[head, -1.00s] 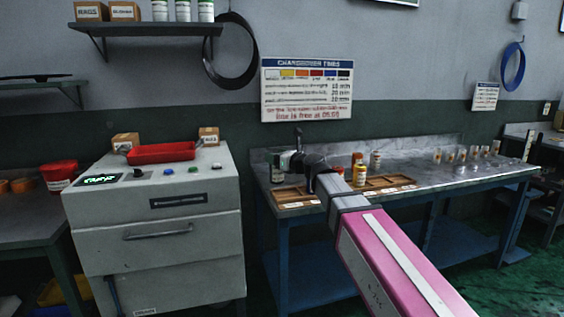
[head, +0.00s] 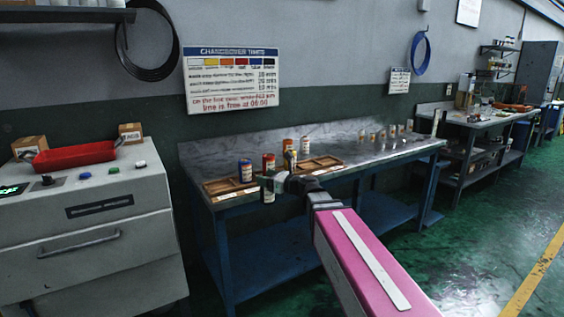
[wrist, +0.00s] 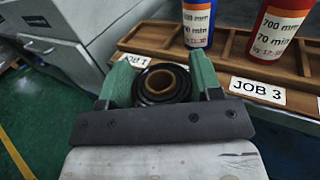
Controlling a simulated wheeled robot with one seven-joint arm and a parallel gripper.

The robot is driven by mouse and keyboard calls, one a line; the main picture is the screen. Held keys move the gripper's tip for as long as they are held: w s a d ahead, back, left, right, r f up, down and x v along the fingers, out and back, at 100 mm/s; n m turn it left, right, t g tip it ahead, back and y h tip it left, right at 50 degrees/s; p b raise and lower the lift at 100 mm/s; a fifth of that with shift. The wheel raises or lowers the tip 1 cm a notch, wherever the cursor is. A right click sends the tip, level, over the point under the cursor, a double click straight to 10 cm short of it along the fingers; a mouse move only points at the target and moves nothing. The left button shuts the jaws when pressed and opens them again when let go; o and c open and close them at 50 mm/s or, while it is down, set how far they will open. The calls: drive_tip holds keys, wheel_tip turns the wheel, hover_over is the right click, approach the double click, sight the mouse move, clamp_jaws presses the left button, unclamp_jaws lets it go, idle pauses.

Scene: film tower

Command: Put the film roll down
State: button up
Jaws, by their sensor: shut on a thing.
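My gripper (wrist: 160,72), with green fingers, is shut on a dark film roll (wrist: 158,85) with a brown core, seen end-on in the wrist view. The held roll appears in front of the tray; contact cannot be told.
The metal bench (head: 375,155) has a second wooden tray (head: 322,162), an orange roll (head: 289,156), a white roll (head: 305,146) and several small items at right. A grey machine (head: 95,215) with a red bin (head: 75,155) stands left. Green floor at right is clear.

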drive_tip(key=s+d+f, duration=0.2)
drive_tip(key=d+f, duration=0.1)
drive_tip(key=d, duration=0.5)
drive_tip(key=s+d+f+t, duration=0.1)
drive_tip(key=d+f, duration=0.3)
drive_tip(key=d, duration=0.4)
drive_tip(key=s+d+f+m, duration=0.1)
drive_tip(key=s+d+f, duration=0.3)
drive_tip(key=d, duration=0.5)
drive_tip(key=shift+h, duration=0.4)
drive_tip(key=shift+s+a, duration=0.1)
